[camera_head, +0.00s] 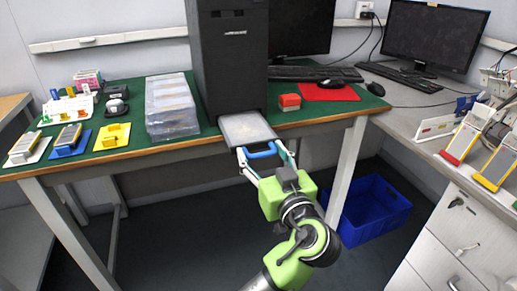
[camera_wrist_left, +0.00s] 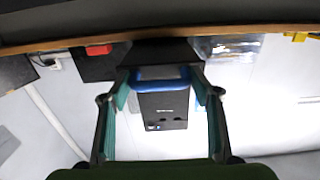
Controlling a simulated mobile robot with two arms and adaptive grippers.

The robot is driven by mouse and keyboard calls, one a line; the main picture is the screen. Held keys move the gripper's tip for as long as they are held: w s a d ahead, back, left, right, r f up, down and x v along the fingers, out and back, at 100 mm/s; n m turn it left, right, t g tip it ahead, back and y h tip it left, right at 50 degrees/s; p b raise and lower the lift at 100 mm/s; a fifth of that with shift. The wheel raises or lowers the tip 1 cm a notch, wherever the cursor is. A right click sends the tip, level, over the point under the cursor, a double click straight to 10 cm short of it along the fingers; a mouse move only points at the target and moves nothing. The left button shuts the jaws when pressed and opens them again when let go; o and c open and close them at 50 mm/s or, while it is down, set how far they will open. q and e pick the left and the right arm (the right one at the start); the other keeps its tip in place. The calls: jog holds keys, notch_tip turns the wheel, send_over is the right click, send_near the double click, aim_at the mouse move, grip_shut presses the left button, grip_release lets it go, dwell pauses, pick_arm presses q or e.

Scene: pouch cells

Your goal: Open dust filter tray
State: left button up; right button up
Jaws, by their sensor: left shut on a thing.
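The dust filter tray (camera_head: 247,128) is a flat grey panel with a blue handle (camera_head: 262,150) at its front. It sticks out from the bottom front of the black computer tower (camera_head: 230,55), past the table's front edge. My left gripper (camera_head: 262,155) is shut on the blue handle, one finger at each end. The left wrist view, which is upside down, shows the handle (camera_wrist_left: 160,86) between the fingertips and the tower (camera_wrist_left: 163,110) behind it. How far the tray reaches inside the tower is hidden. My right gripper is not in view.
On the green table, a stack of clear boxes (camera_head: 171,105) stands left of the tower. A red block (camera_head: 289,102) sits to its right. Small coloured fixtures lie at the far left. A blue crate (camera_head: 372,208) is on the floor. The space before the table is clear.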

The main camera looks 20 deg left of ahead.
pick_arm(q)
jog(key=shift+d, duration=0.1)
jog(key=o, duration=1.3)
